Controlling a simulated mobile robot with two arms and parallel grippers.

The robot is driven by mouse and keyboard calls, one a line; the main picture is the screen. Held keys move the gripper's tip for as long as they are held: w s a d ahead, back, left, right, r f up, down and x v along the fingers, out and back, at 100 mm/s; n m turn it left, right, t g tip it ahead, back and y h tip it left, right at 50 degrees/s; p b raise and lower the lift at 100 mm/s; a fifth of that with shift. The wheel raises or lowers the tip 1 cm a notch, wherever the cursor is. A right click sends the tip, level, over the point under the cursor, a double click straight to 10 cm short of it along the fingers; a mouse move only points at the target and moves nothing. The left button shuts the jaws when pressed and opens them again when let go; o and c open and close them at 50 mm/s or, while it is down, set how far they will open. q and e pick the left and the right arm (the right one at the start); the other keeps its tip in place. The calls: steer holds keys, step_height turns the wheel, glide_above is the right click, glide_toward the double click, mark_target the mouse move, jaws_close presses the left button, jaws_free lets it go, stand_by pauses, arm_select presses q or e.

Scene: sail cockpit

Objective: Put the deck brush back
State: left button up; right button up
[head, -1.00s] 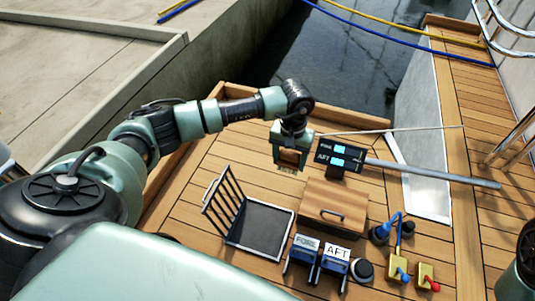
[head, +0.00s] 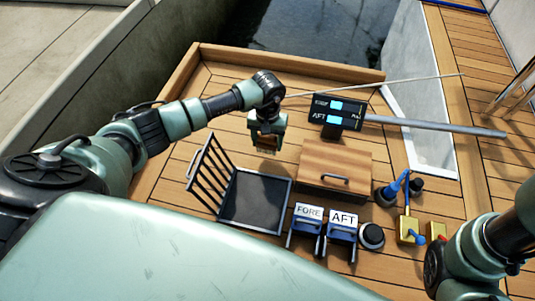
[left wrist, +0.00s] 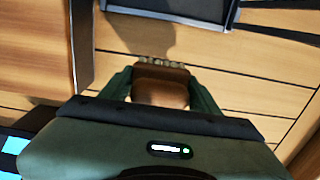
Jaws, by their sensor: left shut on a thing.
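The deck brush (head: 266,149) shows as a small brown block low in the jaws of my left gripper (head: 267,141). In the left wrist view the brown brush block (left wrist: 162,85) sits between the two green fingers, with a row of pale tufts at its far edge. My left gripper is shut on it and holds it above the deck, beyond the dark square tray (head: 257,223) with a raised slatted frame (head: 208,171) at its left. A corner of the tray (left wrist: 175,12) shows in the wrist view. My right arm enters at the lower right; its gripper is out of view.
A wooden box (head: 335,158) with a handle stands right of the tray. Behind it is a display (head: 336,113) on a long grey bar. Blue FORE (head: 308,213) and AFT (head: 343,219) units stand in front. Blue-and-yellow fittings (head: 408,230) are near my right arm.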

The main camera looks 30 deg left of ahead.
mark_target(267, 150)
arm_select(q)
steer(key=shift+f+b, duration=1.55)
steer(key=shift+f, duration=0.9)
steer(key=o, duration=1.2)
steer(key=shift+r, duration=0.1)
step_height(267, 150, up, 12)
steer(key=p, duration=0.7)
steer(key=shift+r+p, duration=0.15)
steer(key=shift+p, duration=0.25)
steer(key=shift+d, duration=0.1)
